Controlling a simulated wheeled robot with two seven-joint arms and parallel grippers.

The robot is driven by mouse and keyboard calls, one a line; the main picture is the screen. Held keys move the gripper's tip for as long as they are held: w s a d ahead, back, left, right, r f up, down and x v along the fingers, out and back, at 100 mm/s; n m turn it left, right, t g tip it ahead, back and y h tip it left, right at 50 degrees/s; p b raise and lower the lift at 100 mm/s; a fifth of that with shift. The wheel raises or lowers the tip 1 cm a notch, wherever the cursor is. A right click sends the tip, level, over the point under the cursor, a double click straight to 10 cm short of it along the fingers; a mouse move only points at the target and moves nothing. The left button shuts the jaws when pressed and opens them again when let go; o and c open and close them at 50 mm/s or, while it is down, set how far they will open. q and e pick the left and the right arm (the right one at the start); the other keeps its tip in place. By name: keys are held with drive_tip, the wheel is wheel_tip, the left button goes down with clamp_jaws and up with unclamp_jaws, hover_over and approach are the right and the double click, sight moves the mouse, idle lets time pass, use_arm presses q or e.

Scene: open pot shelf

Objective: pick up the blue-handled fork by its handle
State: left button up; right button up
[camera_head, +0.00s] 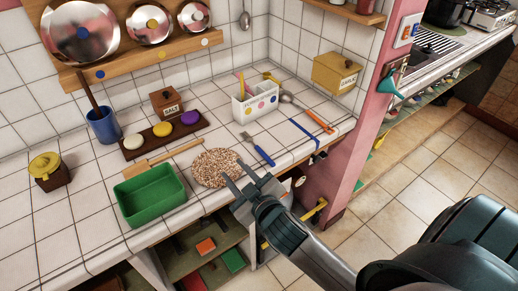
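The blue-handled fork (262,155) lies flat on the white tiled counter, right of the middle. Its tines point up and left, and its blue handle points down and right toward the counter's front edge. My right gripper (232,171) reaches in from the lower right. Its two fingers are apart with nothing visible between them. They show over the right part of a round speckled mat, to the lower left of the fork and apart from its handle. How high they are above the counter is hard to tell. My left gripper is not in view.
A round speckled mat (208,162) and a green tray (150,194) lie left of the gripper. A white dotted holder (254,104) stands behind the fork. An orange-handled spoon (315,119) lies to its right. The counter around the fork is clear.

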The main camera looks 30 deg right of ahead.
drive_tip(key=w+a+r+n+t+y, duration=0.3)
drive_tip(key=a+r+n+y, duration=0.2)
drive_tip(key=r, duration=0.4)
drive_tip(key=w+a+r+n+t+y, duration=0.25)
drive_tip(key=a+r+n+y, duration=0.2)
drive_tip(key=r, duration=0.45)
drive_tip(key=s+a+r+n+g+y, duration=0.1)
drive_tip(key=s+a+n+g+y, duration=0.1)
drive_tip(key=a+n+g+y, duration=0.6)
drive_tip(key=s+a+r+n+g+y, duration=0.1)
drive_tip(key=s+a+n+g+y, duration=0.15)
drive_tip(key=n+g, duration=0.95)
drive_tip(key=w+d+f+n+h, duration=0.4)
drive_tip(key=d+f+n+h, duration=0.2)
drive_tip(key=d+f+h, duration=0.45)
drive_tip(key=w+d+r+m+h, duration=0.1)
drive_tip(key=d+h, duration=0.3)
drive_tip(key=d, duration=0.7)
drive_tip(key=w+d+r+m+h, duration=0.1)
drive_tip(key=d+h, duration=0.4)
drive_tip(key=d, duration=0.6)
drive_tip(key=shift+w+d+r+m+g, duration=0.3)
drive_tip(key=shift+r+m+g, duration=0.15)
drive_tip(key=shift+r+m, duration=0.4)
